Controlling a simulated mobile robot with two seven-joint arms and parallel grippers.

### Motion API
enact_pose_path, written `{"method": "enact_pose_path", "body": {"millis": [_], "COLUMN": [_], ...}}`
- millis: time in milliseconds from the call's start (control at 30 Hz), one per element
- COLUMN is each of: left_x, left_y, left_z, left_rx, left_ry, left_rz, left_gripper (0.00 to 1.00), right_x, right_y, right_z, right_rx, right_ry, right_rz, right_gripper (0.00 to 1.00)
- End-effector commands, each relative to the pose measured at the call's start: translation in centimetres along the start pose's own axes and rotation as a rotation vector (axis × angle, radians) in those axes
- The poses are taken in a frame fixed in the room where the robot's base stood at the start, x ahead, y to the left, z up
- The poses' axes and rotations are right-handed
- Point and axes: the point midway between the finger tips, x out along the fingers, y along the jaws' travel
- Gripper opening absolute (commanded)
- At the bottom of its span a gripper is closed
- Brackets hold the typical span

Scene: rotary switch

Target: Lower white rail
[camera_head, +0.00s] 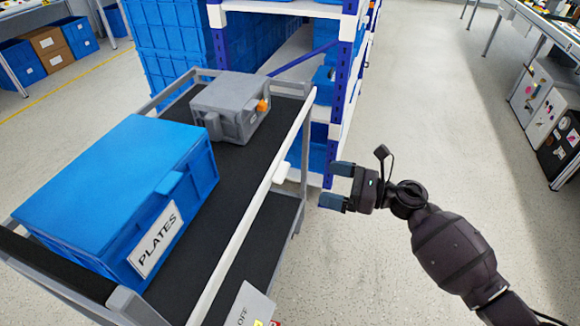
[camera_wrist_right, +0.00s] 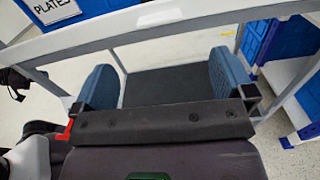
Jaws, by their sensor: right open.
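The white rail (camera_head: 248,215) runs along the near right side of the grey cart, at about the height of the cart's upper deck. A short white piece (camera_head: 282,172) sticks out from its outer side. My right gripper (camera_head: 335,186) is open and empty, to the right of the rail and apart from it, its fingers pointing at the cart. In the right wrist view the rail (camera_wrist_right: 100,30) crosses the top, beyond the two blue fingertips (camera_wrist_right: 165,82). Nothing lies between the fingers. My left gripper does not show in the head view.
The cart's black upper deck (camera_head: 240,165) carries a blue box (camera_head: 115,195) labelled PLATES and a grey case (camera_head: 228,105) with an orange part. A blue and white shelf (camera_head: 340,90) stands behind the cart. The floor (camera_head: 430,130) to the right is clear.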

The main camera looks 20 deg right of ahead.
Motion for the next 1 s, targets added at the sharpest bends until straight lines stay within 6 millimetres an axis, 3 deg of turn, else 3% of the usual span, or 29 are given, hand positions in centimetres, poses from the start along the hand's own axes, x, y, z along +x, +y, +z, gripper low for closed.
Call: {"method": "enact_pose_path", "body": {"millis": [267,700,1000], "left_x": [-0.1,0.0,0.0], "left_y": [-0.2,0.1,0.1], "left_z": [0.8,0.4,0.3], "left_rx": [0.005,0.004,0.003], "left_ry": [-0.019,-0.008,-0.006], "left_rz": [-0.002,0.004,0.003], "left_gripper": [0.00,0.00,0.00], "right_x": [1.4,8.6,10.7], "right_y": [0.1,0.1,0.1], "right_z": [0.1,0.1,0.1], "right_rx": [-0.043,-0.039,-0.038], "right_ry": [-0.004,-0.004,-0.003], "right_rz": [0.005,0.003,0.003], "right_gripper": [1.00,1.00,1.00]}}
